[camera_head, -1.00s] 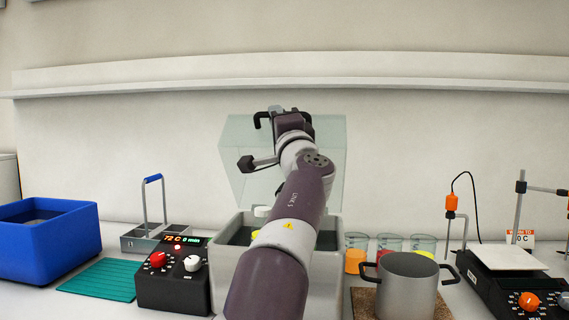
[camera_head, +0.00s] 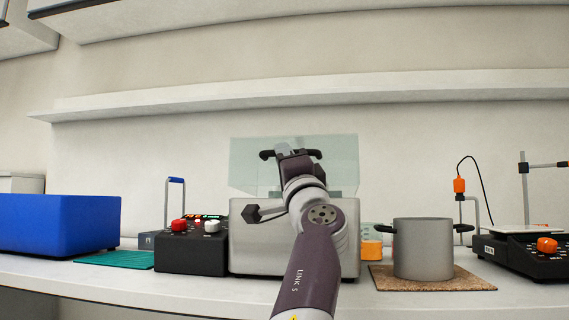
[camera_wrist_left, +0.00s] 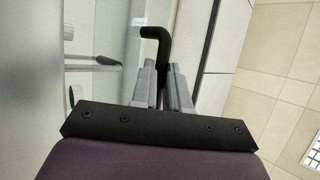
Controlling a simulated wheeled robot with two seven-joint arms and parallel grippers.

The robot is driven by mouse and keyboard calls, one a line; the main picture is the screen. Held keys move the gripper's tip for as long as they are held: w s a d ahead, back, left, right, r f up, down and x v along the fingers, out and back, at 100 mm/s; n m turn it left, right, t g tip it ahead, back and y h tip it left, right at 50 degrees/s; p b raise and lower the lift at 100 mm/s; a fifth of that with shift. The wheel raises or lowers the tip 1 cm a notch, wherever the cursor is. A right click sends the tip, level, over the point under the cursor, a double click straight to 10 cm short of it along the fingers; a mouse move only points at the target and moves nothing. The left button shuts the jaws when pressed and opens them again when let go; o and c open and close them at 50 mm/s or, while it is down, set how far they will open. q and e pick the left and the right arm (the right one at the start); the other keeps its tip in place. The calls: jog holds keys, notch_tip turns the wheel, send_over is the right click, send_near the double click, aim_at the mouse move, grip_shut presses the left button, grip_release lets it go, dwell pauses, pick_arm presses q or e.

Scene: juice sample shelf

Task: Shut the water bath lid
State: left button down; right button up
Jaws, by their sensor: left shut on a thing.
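The water bath (camera_head: 255,250) is a pale grey box at the middle of the bench. Its clear lid (camera_head: 340,160) stands raised above the box, so the bath is open. My left gripper (camera_head: 292,154) is in front of the lid and shut on its black handle (camera_head: 268,154). In the left wrist view, the black handle (camera_wrist_left: 155,36) sticks out between the grey fingers of my left gripper (camera_wrist_left: 164,75). My left arm hides part of the bath and lid. My right gripper is not in view.
A black control box (camera_head: 190,255) with red and white knobs stands just left of the bath. A steel pot (camera_head: 422,250) on a cork mat (camera_head: 455,283) and an orange-filled beaker (camera_head: 371,250) stand to the right. A blue bin (camera_head: 60,223) is at the left.

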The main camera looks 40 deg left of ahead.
pick_arm(q)
jog(key=shift+w+f+b, duration=0.2)
jog(key=shift+f+b, duration=0.3)
jog(key=shift+f, duration=0.4)
jog(key=shift+w+f+b, duration=0.15)
jog(key=shift+f+b, duration=0.35)
jog(key=shift+f, duration=0.4)
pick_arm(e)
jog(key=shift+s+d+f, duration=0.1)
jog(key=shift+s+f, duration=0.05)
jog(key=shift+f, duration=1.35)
pick_arm(q)
jog(key=c, duration=1.4)
grip_release()
jog(key=shift+w, duration=0.1)
jog(key=shift+f, duration=0.1)
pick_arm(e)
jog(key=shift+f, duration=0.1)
pick_arm(q)
jog(key=b+v, duration=0.6)
jog(key=v, duration=0.6)
jog(key=shift+s+d, duration=0.35)
jog(key=shift+s, duration=0.15)
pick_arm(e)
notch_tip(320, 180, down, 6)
